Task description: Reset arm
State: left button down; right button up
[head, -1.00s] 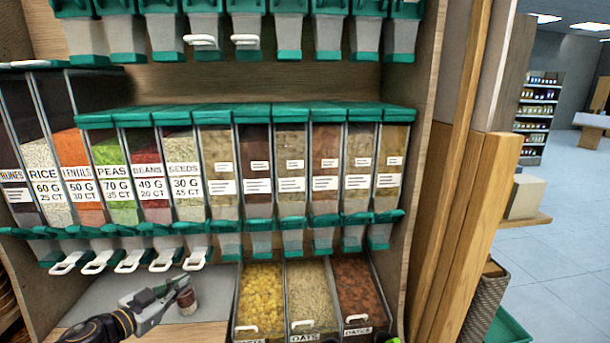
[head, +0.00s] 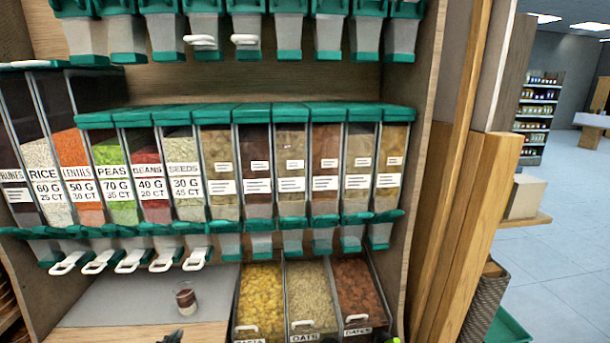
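A small clear cup (head: 185,297) with dark red contents stands upright on the grey counter (head: 125,305) below the dispensers. Nothing touches it. My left gripper (head: 172,337) shows only as a small dark tip at the bottom edge, below the cup and apart from it. Its fingers cannot be made out. A small dark and green piece at the bottom edge near the dates bin may be part of my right arm; the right gripper itself cannot be made out.
Labelled dispensers (head: 150,170) with green lids and white handles hang above the counter. Open bins (head: 303,300) of pasta, oats and dates stand right of the cup. A wooden post (head: 470,210) closes the shelf on the right. The counter around the cup is clear.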

pick_arm(q)
jog(key=s+d+f+g+h, duration=0.1)
jog(key=s+d+f+g, duration=0.4)
jog(key=s, duration=0.4)
jog(key=s+d+f+g+h, duration=0.1)
jog(key=s+d+f+g, duration=0.1)
jog(key=s+d+g, duration=0.5)
jog(key=s+a+f+t, duration=0.1)
jog(key=s+f, duration=0.1)
jog(key=f, duration=1.5)
jog(key=s+a+f+t, duration=0.1)
jog(key=s+f, duration=0.1)
jog(key=f, duration=1.5)
jog(key=s+a+f, duration=0.2)
jog(key=s+f, duration=0.7)
jog(key=s, duration=0.2)
jog(key=s+a+f+g, duration=0.1)
jog(key=s+a+f, duration=0.2)
jog(key=s+f, duration=0.7)
jog(key=shift+s+a+m+y, duration=0.2)
jog(key=shift+s+m+y, duration=0.1)
jog(key=shift+s, duration=0.1)
pick_arm(e)
jog(key=shift+w+d, duration=0.3)
jog(key=shift+d, duration=0.3)
jog(key=shift+w+d, duration=0.25)
jog(key=shift+d, duration=0.3)
